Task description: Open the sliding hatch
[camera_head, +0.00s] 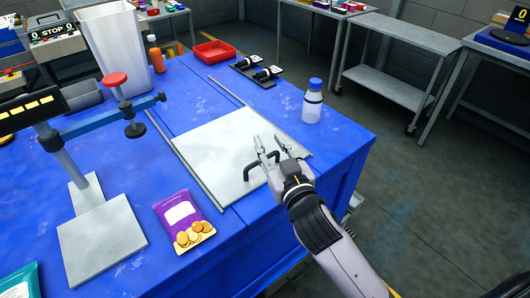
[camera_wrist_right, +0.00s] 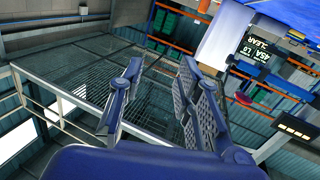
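The sliding hatch (camera_head: 212,150) is a flat light-grey panel set in the blue table top, between two thin metal rails. Its dark bar handle (camera_head: 249,172) stands near the panel's right side. My right gripper (camera_head: 269,147) is open, its fingertips close to the handle in the head view. I cannot tell whether they touch the handle. The right wrist view also shows this gripper (camera_wrist_right: 155,75) with its two fingers apart and nothing visible between them; the handle does not show there. My left gripper is not in view.
A purple snack bag (camera_head: 182,212) lies in front. A metal stand with a blue arm (camera_head: 104,240) is at left. A red tray (camera_head: 213,52) and black items (camera_head: 257,71) lie behind.

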